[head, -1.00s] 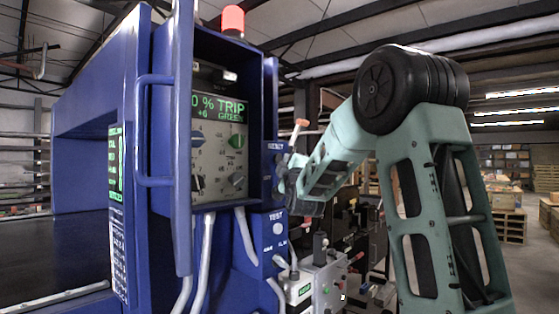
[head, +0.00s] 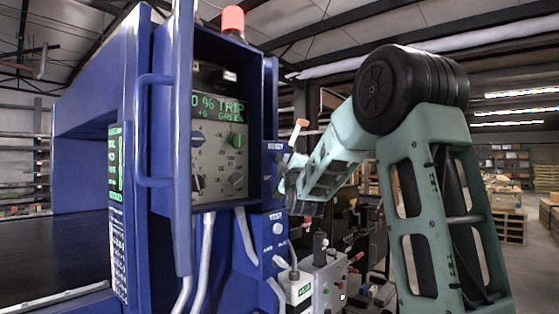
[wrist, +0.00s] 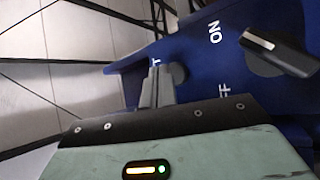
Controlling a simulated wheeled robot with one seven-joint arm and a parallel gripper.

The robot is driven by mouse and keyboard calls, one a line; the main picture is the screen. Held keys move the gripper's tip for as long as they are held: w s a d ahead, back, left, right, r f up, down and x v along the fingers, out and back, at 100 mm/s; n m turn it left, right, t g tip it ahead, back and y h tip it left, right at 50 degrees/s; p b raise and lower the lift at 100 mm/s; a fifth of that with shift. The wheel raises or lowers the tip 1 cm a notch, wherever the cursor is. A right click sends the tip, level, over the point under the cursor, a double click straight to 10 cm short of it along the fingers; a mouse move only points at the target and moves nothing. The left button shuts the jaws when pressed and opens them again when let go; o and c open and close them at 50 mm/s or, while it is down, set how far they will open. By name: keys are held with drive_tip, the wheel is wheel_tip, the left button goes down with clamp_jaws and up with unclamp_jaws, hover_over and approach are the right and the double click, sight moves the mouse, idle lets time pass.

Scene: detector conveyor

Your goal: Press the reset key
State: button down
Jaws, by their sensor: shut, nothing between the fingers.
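The reset key, a round grey button (wrist: 178,75), shows in the wrist view on a dark blue housing, just right of my fingertips. Only the letter "T" of its label shows there. My gripper (wrist: 157,76) is shut and empty, its tips close beside the key; I cannot tell if they touch it. In the head view my gripper (head: 283,174) is at the small blue box marked RESET (head: 274,147), on the right side of the control cabinet. The key itself is not clear there. The display (head: 218,108) reads "0 % TRIP" and "GREEN".
A black ON/OFF switch (wrist: 280,52) sits right of the key in the wrist view. A blue box marked TEST (head: 268,240) with a pale button is below the reset box. The cabinet's open door (head: 183,230) stands to the left. Cables hang beneath.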

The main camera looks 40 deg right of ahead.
drive_tip(key=shift+w, duration=0.1)
idle(0.3)
drive_tip(key=shift+w+b, duration=0.3)
drive_tip(key=shift+b, duration=0.1)
drive_tip(key=shift+w+a, duration=0.1)
drive_tip(key=shift+w, duration=0.4)
idle(0.6)
idle(0.4)
drive_tip(key=shift+s+b, duration=0.85)
drive_tip(key=shift+s, duration=0.05)
drive_tip(key=shift+s+d+b, duration=0.15)
drive_tip(key=shift+s+b, duration=0.6)
drive_tip(key=shift+s, duration=0.5)
drive_tip(key=shift+s+d+b, duration=0.1)
drive_tip(key=shift+s+b, duration=0.65)
drive_tip(key=shift+s, duration=0.5)
